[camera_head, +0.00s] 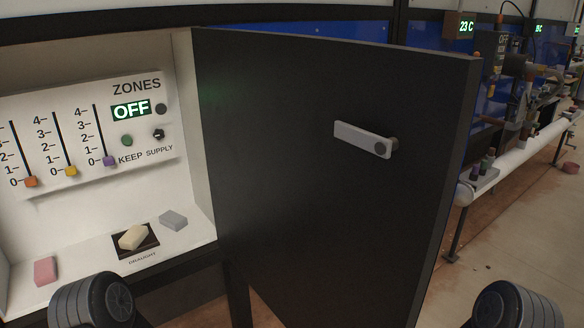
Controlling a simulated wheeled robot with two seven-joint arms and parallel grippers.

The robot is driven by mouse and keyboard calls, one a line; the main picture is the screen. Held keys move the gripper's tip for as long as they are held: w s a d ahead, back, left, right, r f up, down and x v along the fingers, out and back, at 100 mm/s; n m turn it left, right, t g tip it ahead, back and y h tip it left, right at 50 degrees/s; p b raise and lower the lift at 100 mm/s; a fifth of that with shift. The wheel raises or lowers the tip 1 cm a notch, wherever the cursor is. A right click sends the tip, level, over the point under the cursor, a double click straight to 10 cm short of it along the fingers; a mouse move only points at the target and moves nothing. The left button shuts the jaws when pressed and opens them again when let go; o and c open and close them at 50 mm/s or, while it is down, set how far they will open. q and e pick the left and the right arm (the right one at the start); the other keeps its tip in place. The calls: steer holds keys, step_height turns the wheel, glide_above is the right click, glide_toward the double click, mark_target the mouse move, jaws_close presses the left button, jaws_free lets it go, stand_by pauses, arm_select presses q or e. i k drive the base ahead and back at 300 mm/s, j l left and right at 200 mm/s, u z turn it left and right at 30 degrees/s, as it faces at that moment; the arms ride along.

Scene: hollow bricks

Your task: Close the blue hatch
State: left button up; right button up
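A cabinet (203,110) stands at the left with its front open. A large flat door (330,200) joins the cabinet's right edge and stands swung open to the right. The door face looks black, not blue; no blue hatch shows clearly. A pale grey bar handle (360,139) with a dark round spot sits near the door's far edge. Grey and black rounded parts of my arms show at the bottom left and bottom right corners. Neither gripper can be seen, and nothing of mine visibly touches the door.
Inside the cabinet are a control panel (60,110) with sliders and an OFF display, a pink block (45,270), a cream block (132,237) on a dark square, and a grey block (173,219). Blue panels (300,45) stand behind. A cluttered bench (530,135) is at right.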

mark_target(327, 231)
steer(key=i+l+u, duration=0.15)
steer(key=l+u, duration=0.15)
steer(key=l, duration=0.15)
steer(key=l+u, duration=0.3)
steer(key=l, duration=0.15)
steer(key=i+l+u, duration=0.1)
steer(key=l+u, duration=0.2)
steer(key=l, duration=0.2)
steer(key=l+u, duration=0.9)
steer(key=i+l, duration=0.35)
